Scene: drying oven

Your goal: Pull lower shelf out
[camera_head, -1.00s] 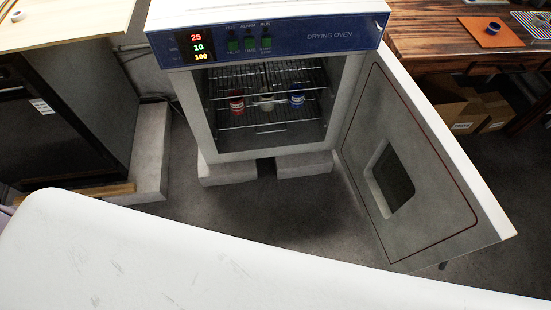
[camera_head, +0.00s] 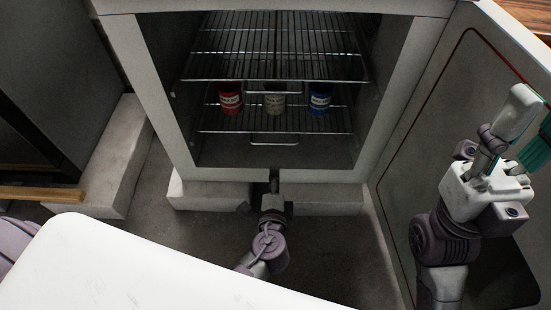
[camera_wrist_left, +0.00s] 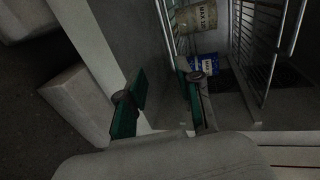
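The lower shelf (camera_head: 210,130) is a wire rack inside the open oven, with a small handle (camera_head: 274,141) at its front edge. A red can (camera_head: 230,98), a beige can (camera_head: 275,102) and a blue can (camera_head: 319,98) stand on it. My left gripper (camera_head: 274,182) is in front of the oven, below the handle and apart from it. In the left wrist view its two teal-padded fingers (camera_wrist_left: 160,104) are spread with nothing between them. My right gripper (camera_head: 522,140) is raised before the open door; its finger gap is not clear.
The upper shelf (camera_head: 275,70) sits above the cans with its own handle (camera_head: 273,91). The oven door (camera_head: 420,130) stands open on the right, behind my right arm. A dark cabinet (camera_head: 60,80) stands on the left. A white surface (camera_head: 130,265) fills the lower left.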

